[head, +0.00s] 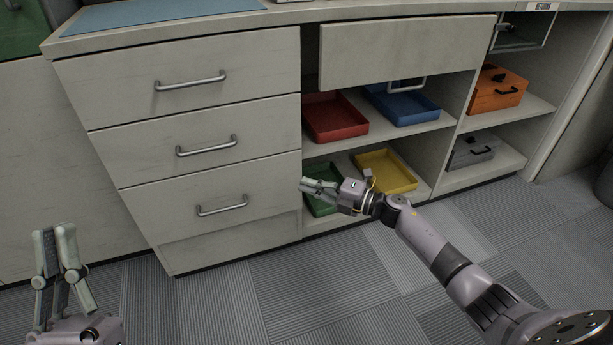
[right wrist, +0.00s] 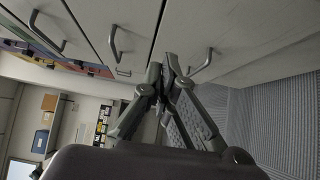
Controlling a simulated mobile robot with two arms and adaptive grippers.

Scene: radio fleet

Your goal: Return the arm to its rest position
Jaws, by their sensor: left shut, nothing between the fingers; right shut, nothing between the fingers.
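My right arm comes in from the lower right in the head view. Its gripper (head: 318,186) is shut and empty, in front of the lower open shelf, beside the bottom drawer. In the right wrist view the right gripper's fingertips (right wrist: 170,68) meet, with cabinet drawers beyond them. My left gripper (head: 58,238) is at the lower left of the head view, pointing up, shut and empty, over the floor in front of the cabinet.
The cabinet has three shut drawers (head: 190,82). Its shelves hold a red tray (head: 335,117), blue tray (head: 402,104), yellow tray (head: 386,170), green tray (head: 322,204), orange case (head: 496,90) and grey case (head: 470,150). The carpet (head: 300,285) in front is clear.

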